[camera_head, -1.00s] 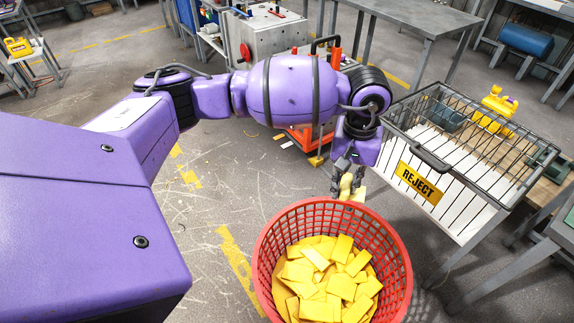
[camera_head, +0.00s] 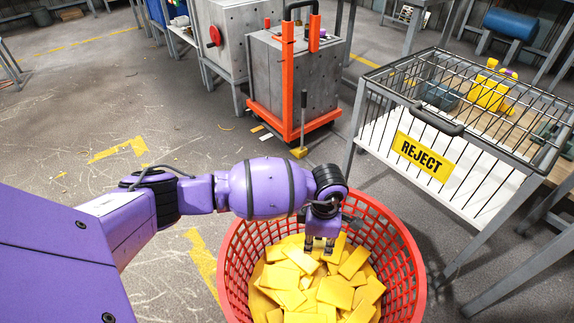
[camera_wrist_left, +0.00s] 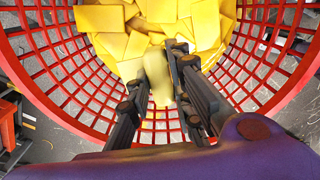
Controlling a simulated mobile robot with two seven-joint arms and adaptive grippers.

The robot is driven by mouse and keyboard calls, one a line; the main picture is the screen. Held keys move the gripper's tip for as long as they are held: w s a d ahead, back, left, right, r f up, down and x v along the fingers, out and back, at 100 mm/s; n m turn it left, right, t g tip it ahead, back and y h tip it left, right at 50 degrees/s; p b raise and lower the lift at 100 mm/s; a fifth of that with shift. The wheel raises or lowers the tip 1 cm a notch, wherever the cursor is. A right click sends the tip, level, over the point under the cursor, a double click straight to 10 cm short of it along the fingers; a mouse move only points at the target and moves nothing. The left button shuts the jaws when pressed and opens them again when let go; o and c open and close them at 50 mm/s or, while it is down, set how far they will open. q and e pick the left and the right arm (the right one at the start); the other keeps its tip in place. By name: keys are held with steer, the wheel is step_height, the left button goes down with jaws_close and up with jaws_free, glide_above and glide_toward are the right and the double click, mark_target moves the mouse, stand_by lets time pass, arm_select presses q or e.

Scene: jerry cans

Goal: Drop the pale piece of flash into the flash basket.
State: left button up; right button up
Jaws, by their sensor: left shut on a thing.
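The flash basket (camera_head: 408,262) is a red round mesh basket, partly filled with bright yellow flat pieces (camera_head: 290,285). My left gripper (camera_head: 318,246) is over the basket, inside its rim in the head view and above the yellow pieces. In the left wrist view, my left gripper (camera_wrist_left: 158,92) is shut on the pale piece of flash (camera_wrist_left: 157,75), a dull yellow lump between the fingers. The piece is hard to make out in the head view, behind the gripper. My right gripper is not in view.
A wire cage with a REJECT sign (camera_head: 422,156) stands on a table to the right of the basket, holding a yellow jerry can (camera_head: 488,93). A grey machine block on an orange cart (camera_head: 290,75) stands behind.

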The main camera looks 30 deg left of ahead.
arm_select(q)
steer(key=shift+w+f+b, duration=0.1)
steer(key=shift+f+b, duration=0.25)
steer(key=shift+f, duration=0.05)
step_height(320, 180, down, 5)
steer(key=b, duration=0.3)
steer(key=shift+r, duration=0.15)
steer(key=o, duration=1)
steer(key=shift+w+r, duration=0.1)
